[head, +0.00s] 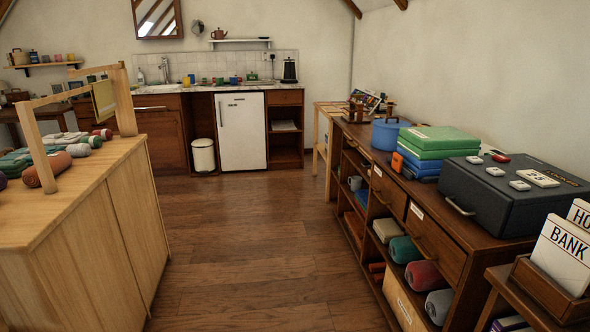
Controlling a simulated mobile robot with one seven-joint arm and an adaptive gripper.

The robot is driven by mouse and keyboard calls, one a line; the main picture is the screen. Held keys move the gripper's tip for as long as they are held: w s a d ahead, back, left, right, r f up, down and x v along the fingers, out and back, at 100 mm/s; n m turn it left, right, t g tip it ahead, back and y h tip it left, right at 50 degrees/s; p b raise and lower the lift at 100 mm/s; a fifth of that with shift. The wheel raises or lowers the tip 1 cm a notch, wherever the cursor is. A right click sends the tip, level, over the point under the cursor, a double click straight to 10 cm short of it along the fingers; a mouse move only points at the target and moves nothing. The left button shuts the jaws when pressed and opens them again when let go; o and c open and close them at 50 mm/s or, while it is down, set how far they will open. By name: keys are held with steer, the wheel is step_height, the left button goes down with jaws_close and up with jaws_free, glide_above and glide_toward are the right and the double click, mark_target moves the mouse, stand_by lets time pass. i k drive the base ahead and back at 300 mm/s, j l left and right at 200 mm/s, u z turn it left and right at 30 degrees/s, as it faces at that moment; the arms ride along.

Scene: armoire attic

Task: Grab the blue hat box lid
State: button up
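A round blue hat box (386,138) stands on top of the long dark wooden cabinet on the right, toward its far end. Its blue lid (392,124) appears to sit on top, but the seam between lid and box is too small to make out clearly. A small brown upright piece shows at the lid's top; I cannot tell whether it is attached or stands behind. My gripper is not in view.
The dark cabinet (455,222) also bears stacked green and blue boxes (438,138) close to the hat box, and a dark grey case (510,200). A light wooden cabinet (75,235) stands left. The wooden floor (235,240) between is clear.

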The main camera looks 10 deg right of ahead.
mark_target(391, 123)
steer(key=i+z, duration=0.3)
steer(key=i, duration=0.15)
steer(key=i+j+z, duration=0.2)
steer(key=i+z, duration=0.15)
steer(key=i+j+z, duration=0.3)
steer(key=i, duration=0.25)
steer(key=i+j+z, duration=0.15)
steer(key=z, duration=0.3)
steer(key=i+j+z, duration=0.2)
steer(key=z, duration=0.25)
steer(key=i+j+z, duration=0.15)
steer(key=j, duration=0.25)
steer(key=i+j+z, duration=0.1)
steer(key=j, duration=0.3)
steer(key=i+j+z, duration=0.15)
steer(key=j, duration=0.25)
steer(key=i+j, duration=0.1)
steer(key=j, duration=0.25)
steer(key=i+j, duration=0.1)
steer(key=j, duration=0.25)
steer(key=i+j, duration=0.1)
steer(key=j, duration=0.25)
steer(key=i+j, duration=0.1)
steer(key=j, duration=0.25)
